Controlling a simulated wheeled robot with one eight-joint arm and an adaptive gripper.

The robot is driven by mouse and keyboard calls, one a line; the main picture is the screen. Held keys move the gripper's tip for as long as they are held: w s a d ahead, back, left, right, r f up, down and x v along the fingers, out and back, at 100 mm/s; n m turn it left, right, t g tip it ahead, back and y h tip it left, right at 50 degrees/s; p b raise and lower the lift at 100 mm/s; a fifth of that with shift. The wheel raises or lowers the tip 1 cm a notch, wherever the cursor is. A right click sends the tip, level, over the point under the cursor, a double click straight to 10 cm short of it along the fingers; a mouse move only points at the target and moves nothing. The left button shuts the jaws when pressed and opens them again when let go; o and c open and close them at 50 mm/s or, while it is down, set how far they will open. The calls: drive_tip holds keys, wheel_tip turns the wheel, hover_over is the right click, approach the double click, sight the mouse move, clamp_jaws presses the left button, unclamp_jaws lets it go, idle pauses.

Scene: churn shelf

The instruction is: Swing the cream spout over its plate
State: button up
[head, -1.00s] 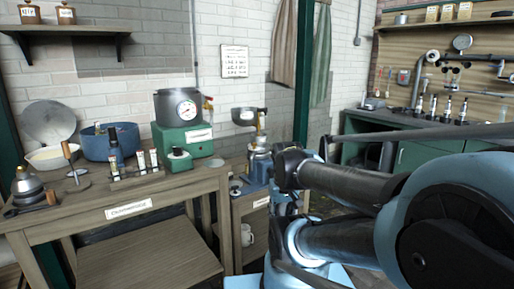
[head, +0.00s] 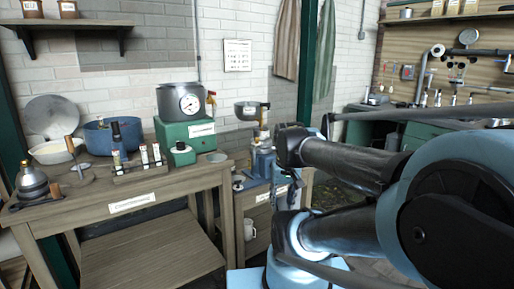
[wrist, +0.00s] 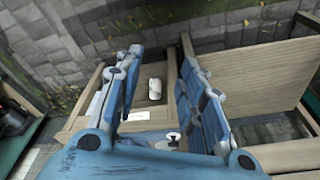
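The blue separator machine (head: 263,163) stands on a small wooden stand in the head view, with a dark metal bowl (head: 247,111) on top. Its cream spout and plate are too small or too hidden behind my arm to make out. My gripper (wrist: 160,57) shows in the wrist view as two blue fingers, spread wide apart with nothing between their tips. It points toward the wooden stand (wrist: 84,107), where a white mug (wrist: 154,88) shows beyond the fingers.
A wooden bench (head: 185,183) on the left holds a green machine with a dial (head: 186,130), a blue pot (head: 98,136) and bottles. The white mug (head: 250,228) sits low in the stand. A green cabinet (head: 418,134) stands at the back right.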

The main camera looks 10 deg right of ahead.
drive_tip(key=w+r+m, duration=0.1)
drive_tip(key=w+r, duration=0.7)
drive_tip(key=r, duration=0.1)
wheel_tip(320, 180, up, 11)
drive_tip(key=m+g+y, duration=0.1)
drive_tip(key=m+g, duration=0.1)
drive_tip(key=m, duration=0.1)
hover_over(256, 148)
drive_tip(key=d, duration=0.2)
drive_tip(key=f, duration=0.5)
drive_tip(key=a+f, duration=0.1)
drive_tip(key=f, duration=0.5)
drive_tip(key=a+f, duration=0.1)
drive_tip(key=f, duration=0.4)
drive_tip(key=shift+a+f, duration=0.1)
drive_tip(key=shift+f, duration=0.2)
